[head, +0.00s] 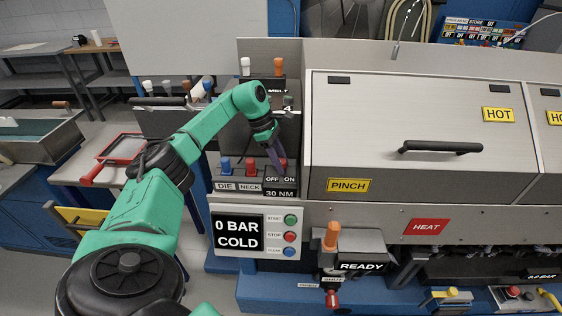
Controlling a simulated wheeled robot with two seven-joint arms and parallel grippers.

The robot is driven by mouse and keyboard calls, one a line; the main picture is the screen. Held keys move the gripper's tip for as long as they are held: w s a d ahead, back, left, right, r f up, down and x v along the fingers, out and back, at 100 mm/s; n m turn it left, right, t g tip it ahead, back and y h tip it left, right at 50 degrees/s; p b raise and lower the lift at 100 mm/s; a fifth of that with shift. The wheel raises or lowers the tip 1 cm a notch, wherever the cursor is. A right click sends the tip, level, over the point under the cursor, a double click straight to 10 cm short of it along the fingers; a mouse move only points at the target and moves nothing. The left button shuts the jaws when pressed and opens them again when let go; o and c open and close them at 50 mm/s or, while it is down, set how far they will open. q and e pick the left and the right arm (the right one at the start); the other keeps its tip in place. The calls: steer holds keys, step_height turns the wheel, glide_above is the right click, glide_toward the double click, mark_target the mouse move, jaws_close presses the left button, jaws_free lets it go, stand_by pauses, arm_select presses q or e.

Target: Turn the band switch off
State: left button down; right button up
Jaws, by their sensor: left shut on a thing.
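A small switch box (280,184) on the machine's left panel carries the words OFF and ON, with a 30 NM display below. I take it for the band switch; no BAND label is readable. My left gripper (277,157) reaches down to this box from above and is shut on the switch lever, which it mostly hides. A reddish bit (284,163) shows beside the fingers. I cannot tell which side the lever leans to. My right gripper is not in view.
A blue knob (226,165) marked DIE and a red knob (252,167) marked NECK stand just left of the switch. Below is a panel reading 0 BAR COLD (238,232) with several buttons. A large metal cover (400,150) with a PINCH label stands close on the right.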

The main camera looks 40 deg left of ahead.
mark_target(281, 160)
arm_select(q)
steer(key=c, duration=0.5)
jaws_free()
steer(key=b+v, duration=0.1)
steer(key=v, duration=0.4)
steer(key=shift+w+a, duration=0.1)
steer(key=shift+a, duration=0.05)
steer(key=v, duration=0.9)
steer(key=shift+r+p, duration=0.3)
steer(key=shift+p, duration=0.05)
steer(key=shift+a, duration=0.1)
